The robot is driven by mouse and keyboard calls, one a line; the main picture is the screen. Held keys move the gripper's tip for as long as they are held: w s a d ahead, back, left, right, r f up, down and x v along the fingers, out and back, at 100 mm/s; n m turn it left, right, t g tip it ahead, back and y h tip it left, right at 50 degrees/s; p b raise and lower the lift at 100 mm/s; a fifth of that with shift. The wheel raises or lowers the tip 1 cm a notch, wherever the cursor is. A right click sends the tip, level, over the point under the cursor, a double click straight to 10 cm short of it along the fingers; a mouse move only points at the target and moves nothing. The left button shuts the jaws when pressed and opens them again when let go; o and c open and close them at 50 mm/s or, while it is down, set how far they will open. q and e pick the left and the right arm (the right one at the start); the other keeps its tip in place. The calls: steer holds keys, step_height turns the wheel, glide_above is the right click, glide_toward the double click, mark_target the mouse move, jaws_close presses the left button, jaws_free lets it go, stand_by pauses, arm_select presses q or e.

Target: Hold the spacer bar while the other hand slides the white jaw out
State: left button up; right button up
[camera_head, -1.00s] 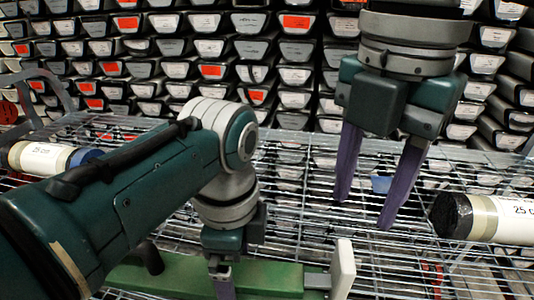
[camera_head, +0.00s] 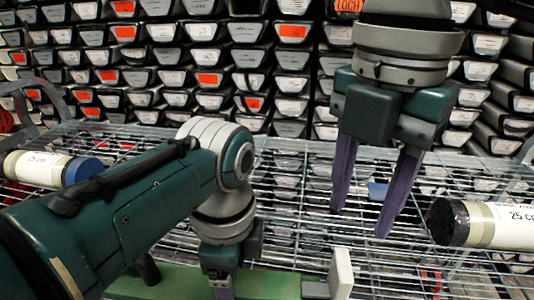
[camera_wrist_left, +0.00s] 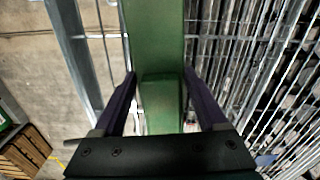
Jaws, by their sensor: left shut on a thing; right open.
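The green spacer bar (camera_head: 272,284) lies along the bottom of the head view, above the wire rack. It runs lengthwise between the fingers in the left wrist view (camera_wrist_left: 155,45). The white jaw (camera_head: 340,271) stands upright at the bar's right end. My left gripper (camera_head: 222,291) is shut on the green bar. One of its fingers is on each side of the bar in the left wrist view; its tips are cut off in the head view. My right gripper (camera_head: 362,222) is open and empty, pointing down, above and beyond the white jaw and apart from it.
A core tube (camera_head: 485,224) with a white label lies on the wire rack (camera_head: 285,225) at right, near my right gripper. Another tube (camera_head: 45,168) with a blue end lies at left. Stacked dark core trays (camera_head: 205,80) fill the background. The rack between the tubes is mostly clear.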

arm_select(q)
jaws_close()
stand_by(1.0)
arm_select(e)
steer(key=shift+c, duration=0.3)
